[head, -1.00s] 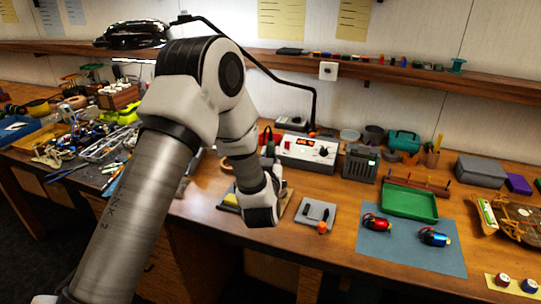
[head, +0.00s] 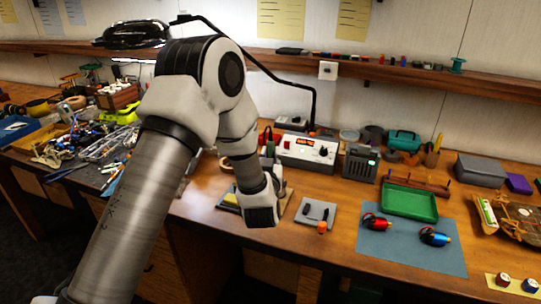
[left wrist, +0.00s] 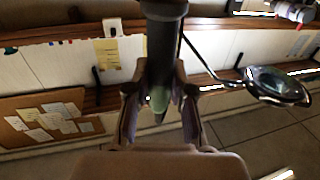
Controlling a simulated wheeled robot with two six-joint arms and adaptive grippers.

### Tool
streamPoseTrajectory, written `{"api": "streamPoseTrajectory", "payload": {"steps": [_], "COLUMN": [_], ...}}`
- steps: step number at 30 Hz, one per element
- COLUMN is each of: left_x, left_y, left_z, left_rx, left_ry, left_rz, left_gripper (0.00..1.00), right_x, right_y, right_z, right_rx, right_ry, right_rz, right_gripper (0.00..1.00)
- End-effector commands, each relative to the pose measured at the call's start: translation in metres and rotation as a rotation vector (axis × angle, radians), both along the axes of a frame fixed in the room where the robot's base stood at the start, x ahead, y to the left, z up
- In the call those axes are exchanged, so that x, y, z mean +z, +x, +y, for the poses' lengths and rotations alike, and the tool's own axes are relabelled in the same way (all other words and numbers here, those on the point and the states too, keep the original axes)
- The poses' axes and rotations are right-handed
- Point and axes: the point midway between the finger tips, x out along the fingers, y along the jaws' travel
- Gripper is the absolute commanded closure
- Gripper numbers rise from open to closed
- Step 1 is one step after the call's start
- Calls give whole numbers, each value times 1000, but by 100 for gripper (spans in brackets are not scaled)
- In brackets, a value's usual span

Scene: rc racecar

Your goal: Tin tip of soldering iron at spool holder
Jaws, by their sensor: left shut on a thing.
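My left gripper (left wrist: 160,104) has its fingers on both sides of a dark, round-bodied tool, which looks like the soldering iron (left wrist: 164,45). The tool runs from the top of the left wrist view down between the fingers, ending in a pale greenish part and a dark point. In the head view my left wrist hangs low over the bench in front of the white soldering station (head: 307,150) and hides most of the gripper and the tool's tip. I cannot pick out the spool holder for certain. My right gripper is not in view.
Red and blue motors lie on a blue mat (head: 400,250) beside a green tray (head: 409,204). Tools and parts crowd the left bench. A magnifier lamp (head: 135,34) hangs above.

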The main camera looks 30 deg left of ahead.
Motion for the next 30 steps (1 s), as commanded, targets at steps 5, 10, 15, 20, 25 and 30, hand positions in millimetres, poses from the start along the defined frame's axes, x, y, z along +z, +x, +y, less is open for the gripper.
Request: {"api": "streamPoseTrajectory", "payload": {"steps": [5,10,15,20,25,30], "left_x": [-2,-3,-4,-6,-7,-8], "left_y": [0,0,0,0,0,0], "left_z": [0,0,0,0,0,0], "left_rx": [0,0,0,0,0,0], "left_ry": [0,0,0,0,0,0], "left_rz": [0,0,0,0,0,0], "left_gripper": [100,100,100,100,100,100], "right_x": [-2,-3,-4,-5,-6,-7], "right_y": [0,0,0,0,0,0], "right_z": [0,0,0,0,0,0], "right_rx": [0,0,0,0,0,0], "right_ry": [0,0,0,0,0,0], "right_rz": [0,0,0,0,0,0], "right_gripper": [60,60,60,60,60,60]}}
